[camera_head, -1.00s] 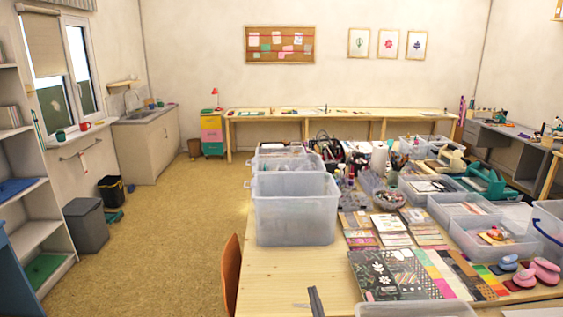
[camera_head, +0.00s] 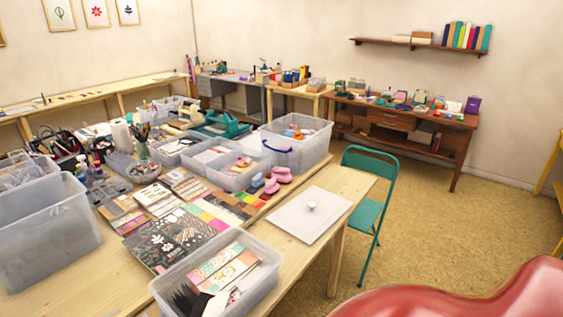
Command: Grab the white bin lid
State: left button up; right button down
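The white bin lid (camera_head: 318,222) lies flat near the right front corner of the wooden table (camera_head: 296,264). It is a pale square panel with a small round knob (camera_head: 311,206) near its middle. Nothing rests on it. Neither of my grippers shows in the view, so I cannot see how they stand relative to the lid.
An open clear bin with papers (camera_head: 262,288) stands left of the lid. Pink and blue punches (camera_head: 279,175) and a clear bin with a blue handle (camera_head: 311,150) sit behind it. A green folding chair (camera_head: 369,206) stands right of the table. A red curved surface (camera_head: 470,300) fills the lower right.

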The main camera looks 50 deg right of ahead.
aim_at(306, 216)
jog(key=z, duration=1.85)
